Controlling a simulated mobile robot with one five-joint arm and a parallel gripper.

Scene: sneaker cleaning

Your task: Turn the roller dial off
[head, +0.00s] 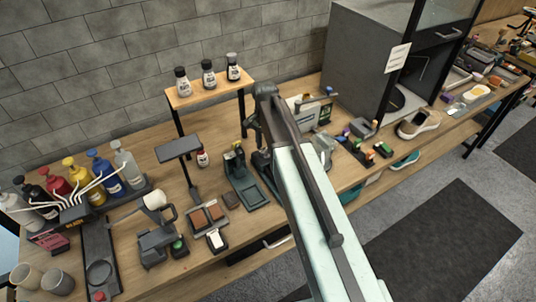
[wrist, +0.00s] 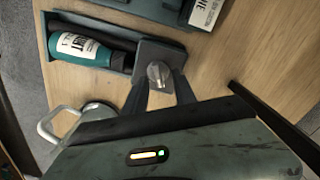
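In the wrist view, a round metal knob (wrist: 158,74) sits on a grey square plate near the middle. It looks like the roller dial, but I see no mark showing its setting. My gripper (wrist: 161,90) has two dark fingers standing apart, reaching up to the plate's lower edge. The gap between them looks empty. Whether the fingertips touch the plate or knob I cannot tell. In the head view my own arm covers the gripper and the dial's surroundings.
A teal bottle (wrist: 88,47) lies in a dark tray beside the plate. A metal loop handle (wrist: 50,124) is at lower left, and a black bar (wrist: 270,122) crosses at right. In the head view, a raised wooden shelf (head: 207,91) holds small bottles above the crowded bench.

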